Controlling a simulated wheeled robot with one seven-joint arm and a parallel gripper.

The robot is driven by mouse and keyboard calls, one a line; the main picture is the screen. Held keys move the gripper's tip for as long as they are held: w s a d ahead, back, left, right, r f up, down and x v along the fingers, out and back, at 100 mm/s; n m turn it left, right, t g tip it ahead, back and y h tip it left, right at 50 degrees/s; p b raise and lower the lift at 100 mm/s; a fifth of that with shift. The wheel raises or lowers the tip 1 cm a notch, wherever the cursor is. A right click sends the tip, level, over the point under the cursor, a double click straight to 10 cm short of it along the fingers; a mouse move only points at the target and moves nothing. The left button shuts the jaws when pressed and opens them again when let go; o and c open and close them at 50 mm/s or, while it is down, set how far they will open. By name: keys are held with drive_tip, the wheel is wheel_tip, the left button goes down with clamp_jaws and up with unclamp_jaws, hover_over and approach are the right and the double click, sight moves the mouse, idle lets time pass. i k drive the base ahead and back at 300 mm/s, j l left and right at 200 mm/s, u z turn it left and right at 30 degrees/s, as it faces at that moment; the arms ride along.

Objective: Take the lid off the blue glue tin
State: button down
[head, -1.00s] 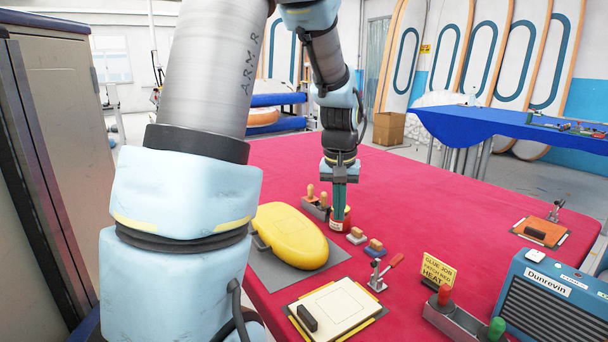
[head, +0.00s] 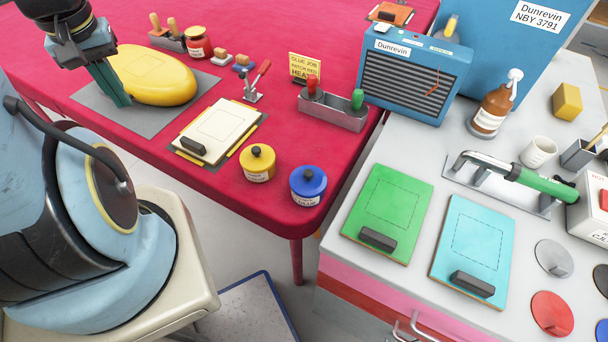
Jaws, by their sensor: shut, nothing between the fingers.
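The blue glue tin (head: 308,186) stands upright near the front right corner of the red-covered table (head: 300,140). Its blue lid (head: 309,178) with a dark knob is on it, and a white label is on its side. My gripper (head: 119,101) is at the upper left, fingers pointing down, shut and empty. It is beside the yellow oval case and well left of the blue tin. A yellow tin (head: 257,163) with a lid and dark knob stands just left of the blue one. An open-looking red tin (head: 198,42) stands farther back.
A cream board (head: 219,131) and a toggle clamp (head: 252,91) lie between my gripper and the blue tin. A tool tray (head: 332,108) and a blue heater-like box (head: 415,73) stand behind. A grey bench (head: 390,270) holds green and cyan boards to the right.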

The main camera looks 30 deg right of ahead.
sight(307, 181)
drive_tip(key=k+j+u, duration=0.1)
drive_tip(key=k, duration=0.75)
